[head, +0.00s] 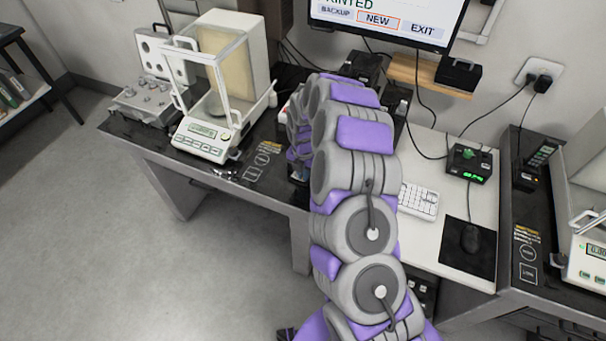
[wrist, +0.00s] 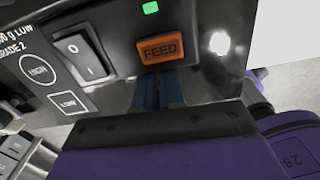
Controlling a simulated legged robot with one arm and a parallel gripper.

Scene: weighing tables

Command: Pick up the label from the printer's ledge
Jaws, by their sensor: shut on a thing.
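In the wrist view the dark front panel of the printer (wrist: 120,65) fills the upper part, with an orange FEED button, a green light and a rocker switch. My gripper (wrist: 158,92) has its two blue fingers close together, tips just below the FEED button. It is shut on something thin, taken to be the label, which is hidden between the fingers. I cannot make out the ledge or any label paper. In the head view my own arm covers most of the printer and the gripper.
A balance with a glass draft shield (head: 215,90) and a weight case (head: 145,100) stand to the left on the dark table. A monitor (head: 385,18) hangs behind.

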